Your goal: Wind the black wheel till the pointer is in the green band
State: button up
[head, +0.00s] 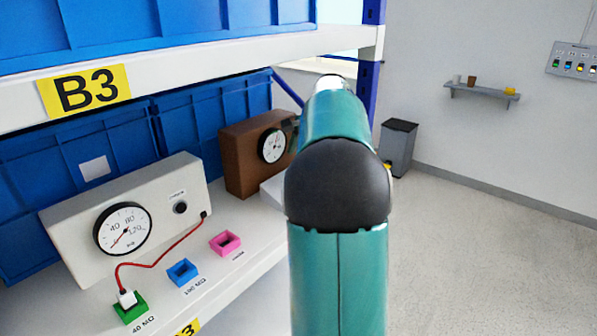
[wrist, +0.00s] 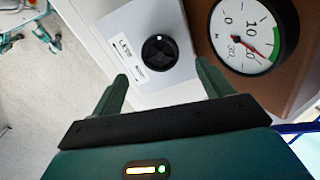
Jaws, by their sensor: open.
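The black wheel (wrist: 160,52) is a round knob with a small white mark on a pale box (wrist: 177,22). My gripper (wrist: 161,68) is open, its two fingers apart on either side of the wheel in the picture; I see no contact. The round gauge (wrist: 252,32) on a brown housing is right of the wheel. In the head view the gauge (head: 274,146) shows, but my arm hides the wheel and gripper.
A white meter box (head: 75,222) with a dial, small knob and red cable stands left on the shelf. Green (head: 130,312), blue (head: 182,272) and pink (head: 225,243) sockets lie before it. Blue crates (head: 190,128) stand behind, and the upper shelf (head: 200,58) is overhead.

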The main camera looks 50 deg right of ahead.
jog(key=v, duration=0.4)
jog(key=shift+s+r, duration=0.15)
jog(key=shift+r, duration=0.25)
